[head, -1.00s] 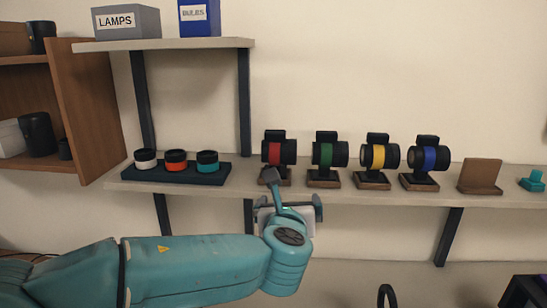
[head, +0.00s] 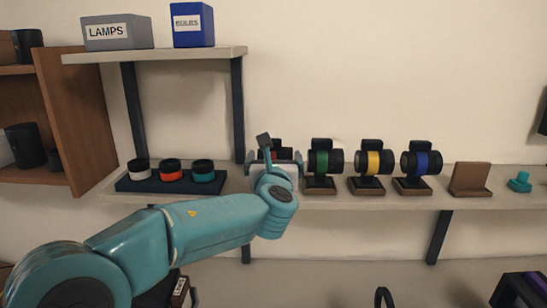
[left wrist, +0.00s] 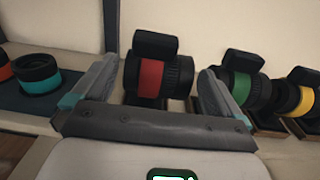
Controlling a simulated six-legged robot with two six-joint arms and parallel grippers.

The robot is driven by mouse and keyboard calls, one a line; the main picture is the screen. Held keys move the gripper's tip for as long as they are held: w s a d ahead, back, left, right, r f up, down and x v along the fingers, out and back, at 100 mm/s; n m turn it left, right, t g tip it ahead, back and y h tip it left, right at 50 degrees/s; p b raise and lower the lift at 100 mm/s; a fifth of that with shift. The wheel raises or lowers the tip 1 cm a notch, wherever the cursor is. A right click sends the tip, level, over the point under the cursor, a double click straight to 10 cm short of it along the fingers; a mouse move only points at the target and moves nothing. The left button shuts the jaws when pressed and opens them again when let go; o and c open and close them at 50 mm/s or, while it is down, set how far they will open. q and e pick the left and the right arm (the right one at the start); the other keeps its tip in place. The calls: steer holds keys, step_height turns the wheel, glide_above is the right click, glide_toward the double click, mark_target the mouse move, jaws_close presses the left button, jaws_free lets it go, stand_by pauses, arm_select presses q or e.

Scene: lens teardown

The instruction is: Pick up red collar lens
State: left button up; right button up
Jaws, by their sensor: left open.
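The red collar lens (left wrist: 151,79) is a black barrel with a red band, on a stand with a black block on top. In the left wrist view it sits between and beyond the two fingers of my left gripper (left wrist: 152,100), which is open and empty. In the head view the left gripper (head: 273,162) is in front of the red collar lens (head: 283,154) and hides most of it. I cannot tell whether the fingers touch it. My right gripper is in neither view.
Green (head: 321,161), yellow (head: 374,162) and blue (head: 421,162) collar lenses stand to the right on the same shelf (head: 440,202). A dark tray (head: 130,185) with white, orange and teal rings is to the left. An upper shelf (head: 160,54) holds LAMPS and BULBS boxes.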

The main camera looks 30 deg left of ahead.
mark_target(275, 151)
arm_select(q)
steer(key=shift+w+a+r, duration=0.1)
steer(key=shift+w, duration=0.15)
steer(key=p+x, duration=0.2)
steer(key=x, duration=0.3)
steer(key=shift+a+p, duration=0.1)
steer(key=shift+p, duration=0.3)
steer(key=c, duration=1.1)
